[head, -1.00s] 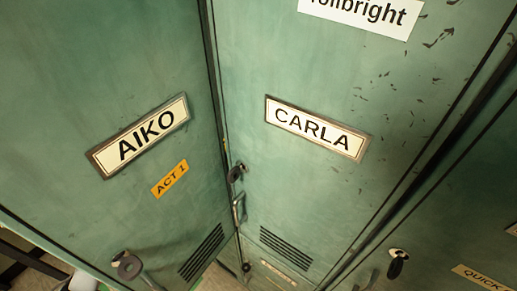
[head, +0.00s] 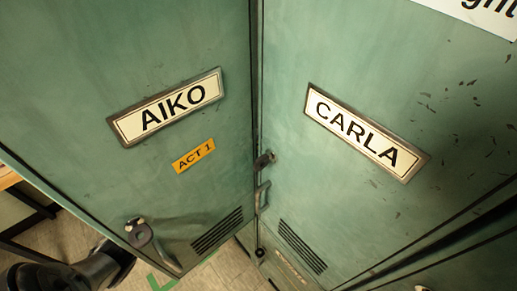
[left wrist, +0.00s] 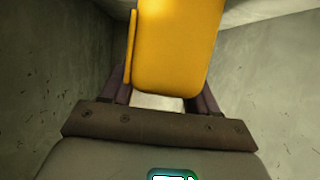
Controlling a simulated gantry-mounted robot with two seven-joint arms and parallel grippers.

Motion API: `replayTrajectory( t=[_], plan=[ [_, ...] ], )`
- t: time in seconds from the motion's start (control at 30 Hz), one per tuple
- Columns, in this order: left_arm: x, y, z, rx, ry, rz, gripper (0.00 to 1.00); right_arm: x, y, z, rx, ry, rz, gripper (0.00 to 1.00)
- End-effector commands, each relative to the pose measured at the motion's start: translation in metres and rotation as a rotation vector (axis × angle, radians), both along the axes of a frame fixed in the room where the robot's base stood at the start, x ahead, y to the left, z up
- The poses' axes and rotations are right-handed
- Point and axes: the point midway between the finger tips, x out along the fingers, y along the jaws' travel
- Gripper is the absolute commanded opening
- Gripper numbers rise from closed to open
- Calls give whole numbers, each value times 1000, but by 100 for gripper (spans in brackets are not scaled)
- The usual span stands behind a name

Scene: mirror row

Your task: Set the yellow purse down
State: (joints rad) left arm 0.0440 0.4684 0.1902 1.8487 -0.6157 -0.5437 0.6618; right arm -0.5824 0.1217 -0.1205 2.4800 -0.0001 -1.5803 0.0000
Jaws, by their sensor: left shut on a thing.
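The yellow purse (left wrist: 178,45) fills the top middle of the left wrist view, with a thin raised edge or flap along its left side. My left gripper (left wrist: 162,92) is shut on it, with one dark finger at each side; the fingertips are partly hidden by the purse. I cannot tell whether the purse touches any surface. In the head view the purse does not show, and only a dark part of my arm is at the lower left. My right gripper is not in view.
Grey-green walls (left wrist: 265,85) stand on both sides in the left wrist view. In the head view, a shut-looking AIKO locker door (head: 120,60) with a yellow ACT 1 label (head: 193,155) meets the CARLA door (head: 340,50). Floor with green tape (head: 160,283) shows below.

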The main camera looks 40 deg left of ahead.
Motion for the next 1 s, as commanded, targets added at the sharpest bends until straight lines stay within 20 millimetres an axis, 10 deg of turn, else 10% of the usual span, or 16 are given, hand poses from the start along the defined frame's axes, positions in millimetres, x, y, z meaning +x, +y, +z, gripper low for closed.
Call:
replayTrajectory(
  t=[0.63, 0.67, 0.7, 1.0],
  plan=[
    [0, 0, -21, 0, -2, 1, 24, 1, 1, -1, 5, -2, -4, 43],
    [0, 0, -21, 0, -1, 0, 64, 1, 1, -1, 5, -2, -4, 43],
    [0, 0, -21, 0, -1, 0, 70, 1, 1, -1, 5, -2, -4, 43],
    [0, 0, -21, 1, -1, 0, 85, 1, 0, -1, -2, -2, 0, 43]
  ],
)
